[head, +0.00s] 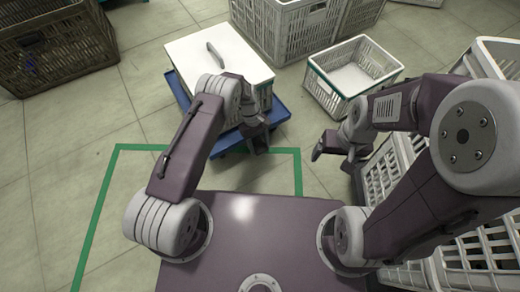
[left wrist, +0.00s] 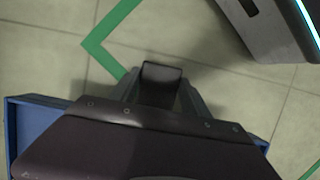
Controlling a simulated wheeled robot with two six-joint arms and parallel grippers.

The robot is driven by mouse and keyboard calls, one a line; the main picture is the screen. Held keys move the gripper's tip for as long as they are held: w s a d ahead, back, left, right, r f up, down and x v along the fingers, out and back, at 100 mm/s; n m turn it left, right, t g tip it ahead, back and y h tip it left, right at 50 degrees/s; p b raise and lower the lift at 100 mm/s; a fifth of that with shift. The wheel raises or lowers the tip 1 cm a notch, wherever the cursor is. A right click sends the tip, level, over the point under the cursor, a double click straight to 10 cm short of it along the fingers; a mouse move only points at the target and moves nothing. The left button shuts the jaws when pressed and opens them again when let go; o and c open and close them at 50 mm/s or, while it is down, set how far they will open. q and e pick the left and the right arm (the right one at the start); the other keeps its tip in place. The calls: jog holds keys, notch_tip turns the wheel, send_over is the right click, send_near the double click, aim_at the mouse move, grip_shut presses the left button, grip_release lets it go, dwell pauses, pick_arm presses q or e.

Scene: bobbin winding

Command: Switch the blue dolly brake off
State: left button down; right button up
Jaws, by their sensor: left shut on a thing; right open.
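The blue dolly (head: 284,110) stands on the floor, carrying a white crate with a white lid (head: 218,55). Its blue edges also show in the left wrist view (left wrist: 28,128), behind my gripper. My left gripper (head: 256,140) reaches down at the dolly's near edge. In the left wrist view its jaws (left wrist: 162,90) are shut around a dark block-like piece (left wrist: 162,75), which appears to be the brake lever. The brake's on or off position cannot be told. My right gripper (head: 322,150) is open and empty, right of the dolly.
A green floor line (head: 105,190) runs near the dolly. An open white crate (head: 352,75) stands to the right, with stacked white crates (head: 290,25) behind. A brown crate (head: 55,45) is at the far left. More white crates (head: 400,165) crowd the right side. The left floor is clear.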

aim_at(255, 142)
pick_arm(q)
jog(key=shift+r, duration=0.1)
jog(key=c, duration=0.5)
grip_release()
jog(key=shift+r, duration=0.1)
jog(key=p+v, duration=0.5)
jog(key=v, duration=0.3)
jog(key=shift+w+a+r+p, duration=0.15)
jog(key=shift+w+r+p, duration=0.05)
jog(key=shift+r+p, duration=0.15)
